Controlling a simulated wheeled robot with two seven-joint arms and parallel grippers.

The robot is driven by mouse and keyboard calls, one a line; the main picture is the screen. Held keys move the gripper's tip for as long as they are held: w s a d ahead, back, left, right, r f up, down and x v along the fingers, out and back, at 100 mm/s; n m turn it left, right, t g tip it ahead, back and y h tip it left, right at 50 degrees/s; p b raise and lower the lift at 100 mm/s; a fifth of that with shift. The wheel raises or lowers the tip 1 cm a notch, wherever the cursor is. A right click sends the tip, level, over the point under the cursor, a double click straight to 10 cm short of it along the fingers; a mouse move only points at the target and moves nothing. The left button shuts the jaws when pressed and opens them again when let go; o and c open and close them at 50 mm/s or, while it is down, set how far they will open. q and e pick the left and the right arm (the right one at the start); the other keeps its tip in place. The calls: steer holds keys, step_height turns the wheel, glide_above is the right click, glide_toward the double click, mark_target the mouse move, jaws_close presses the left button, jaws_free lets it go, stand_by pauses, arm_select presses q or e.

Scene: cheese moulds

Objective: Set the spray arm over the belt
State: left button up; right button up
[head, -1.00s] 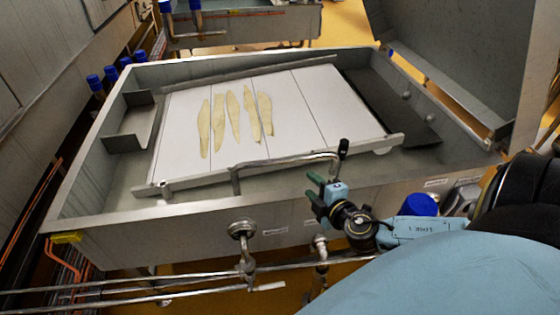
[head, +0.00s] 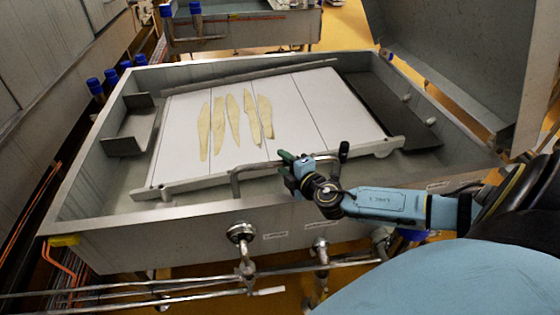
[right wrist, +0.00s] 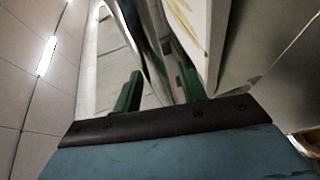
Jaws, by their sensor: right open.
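The spray arm (head: 258,165) is a bent metal pipe at the near edge of the vat, its bar running rightward to a black knob (head: 344,150). The belt (head: 300,105) is a white sloping panel inside the vat, with several pale strips (head: 235,118) lying on it. My right gripper (head: 290,160) is at the spray arm's bar, left of the knob. Its green fingers are apart in the right wrist view (right wrist: 160,72), with a shiny metal strip showing between them. I cannot tell whether they touch the bar. My left gripper is out of view.
The metal vat's near wall (head: 190,232) stands below the spray arm, with pipes (head: 140,292) in front of it. A raised metal panel (head: 465,60) stands at the right. Blue-capped posts (head: 94,83) stand at the left.

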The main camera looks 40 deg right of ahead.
steer(key=shift+w+d+f, duration=0.1)
steer(key=shift+w+f, duration=0.05)
steer(key=shift+w, duration=0.5)
steer(key=shift+w+d+f, duration=0.1)
steer(key=shift+w, duration=0.5)
steer(key=shift+a, duration=0.1)
jaws_close()
